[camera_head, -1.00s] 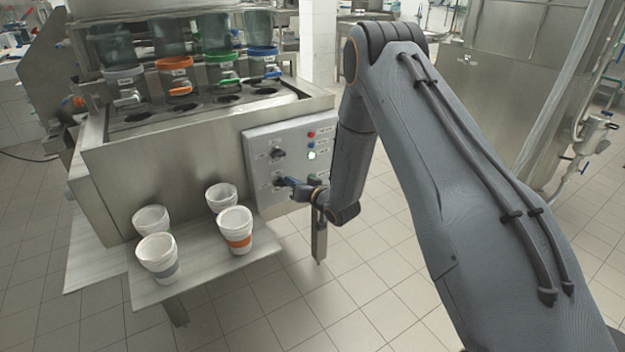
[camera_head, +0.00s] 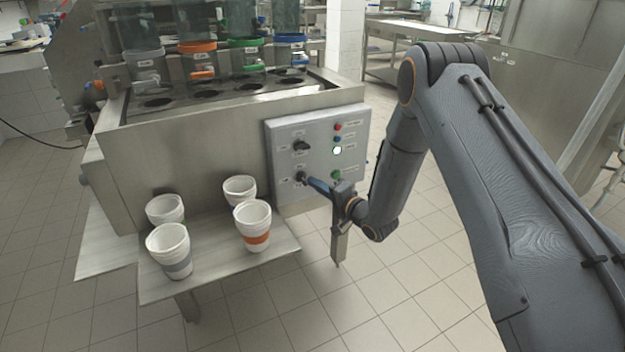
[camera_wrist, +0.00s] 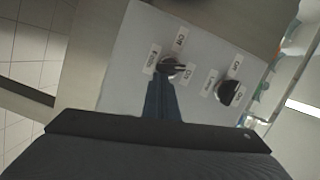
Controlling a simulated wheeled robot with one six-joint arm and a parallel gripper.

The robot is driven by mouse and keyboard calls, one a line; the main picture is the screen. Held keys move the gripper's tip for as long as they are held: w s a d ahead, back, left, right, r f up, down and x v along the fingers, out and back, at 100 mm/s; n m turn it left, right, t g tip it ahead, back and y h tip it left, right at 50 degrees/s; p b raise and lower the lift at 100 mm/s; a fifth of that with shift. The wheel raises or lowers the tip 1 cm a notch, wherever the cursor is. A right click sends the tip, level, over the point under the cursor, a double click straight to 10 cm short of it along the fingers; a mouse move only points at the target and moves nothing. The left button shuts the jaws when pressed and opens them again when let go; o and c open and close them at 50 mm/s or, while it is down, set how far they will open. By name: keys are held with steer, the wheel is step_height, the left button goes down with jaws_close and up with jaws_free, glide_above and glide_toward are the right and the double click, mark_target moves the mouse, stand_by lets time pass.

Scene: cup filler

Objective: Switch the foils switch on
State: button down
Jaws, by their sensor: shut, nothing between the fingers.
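The control panel (camera_head: 319,150) on the machine's front carries an upper dark knob (camera_head: 302,146) and a lower dark knob (camera_head: 301,177). The wrist view shows two knobs. The left one (camera_wrist: 170,66) has a label that seems to read Foils, plus Off and On labels. Its handle lies roughly sideways, toward the label that looks like On. The other knob (camera_wrist: 228,92) is to its right. My gripper (camera_head: 311,183) is shut and empty, its tips at the lower knob. In the wrist view my fingers (camera_wrist: 160,86) reach the Foils knob; I cannot tell whether they touch it.
Red, white-lit and green indicators (camera_head: 337,151) sit on the panel's right side. Several paper cups (camera_head: 253,226) stand on the metal shelf (camera_head: 290,246) at lower left. Coloured-lid dispensers (camera_head: 198,47) stand above.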

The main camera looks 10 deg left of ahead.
steer(key=shift+s+a+f+m+b, duration=0.1)
steer(key=shift+f+m+b, duration=0.25)
steer(key=shift+m, duration=0.45)
steer(key=shift+f, duration=0.1)
